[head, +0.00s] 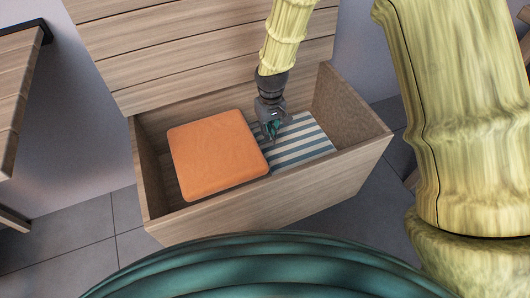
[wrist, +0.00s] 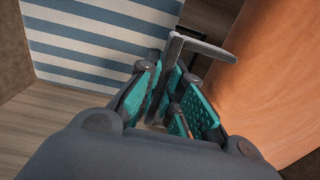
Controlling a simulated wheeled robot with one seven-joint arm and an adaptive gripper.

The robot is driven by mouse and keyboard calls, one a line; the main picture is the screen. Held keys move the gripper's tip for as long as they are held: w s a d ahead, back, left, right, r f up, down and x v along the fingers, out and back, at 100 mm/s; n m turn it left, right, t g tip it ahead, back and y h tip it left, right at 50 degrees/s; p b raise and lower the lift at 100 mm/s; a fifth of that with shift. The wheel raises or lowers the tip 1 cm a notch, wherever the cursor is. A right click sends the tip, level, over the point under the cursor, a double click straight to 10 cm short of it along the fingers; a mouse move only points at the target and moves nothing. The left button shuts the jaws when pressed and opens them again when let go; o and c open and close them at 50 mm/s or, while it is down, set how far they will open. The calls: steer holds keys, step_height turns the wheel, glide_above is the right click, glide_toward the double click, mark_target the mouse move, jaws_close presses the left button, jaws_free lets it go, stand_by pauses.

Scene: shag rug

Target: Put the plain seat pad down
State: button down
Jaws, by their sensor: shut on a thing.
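The plain orange seat pad (head: 217,155) is in the left part of the open wooden box, close to the front wall. In the wrist view its orange face (wrist: 268,75) fills the right side. My gripper (head: 272,128) is at the pad's right edge, with its teal fingers (wrist: 168,105) closed around a thin grey bent strap (wrist: 205,46) that reaches toward the pad. The strap's join to the pad is not clear. The pad's underside is hidden, so I cannot tell whether it rests on the box floor.
A blue-and-white striped pad (head: 303,146) lies in the right part of the wooden box (head: 285,198), beside the orange pad. The slatted lid (head: 200,45) stands open behind. A wooden table or bench (head: 18,85) is at the left. Grey tiled floor surrounds the box.

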mark_target(268, 152)
step_height(268, 152, down, 7)
steer(key=b, duration=0.3)
steer(key=shift+f, duration=0.7)
steer(key=c, duration=1.6)
jaws_free()
steer(key=shift+o, duration=0.2)
steer(key=shift+r, duration=0.15)
steer(key=shift+r, duration=0.2)
step_height(268, 152, up, 12)
steer(key=p, duration=0.6)
steer(key=shift+d+r, duration=0.15)
steer(key=shift+r, duration=0.05)
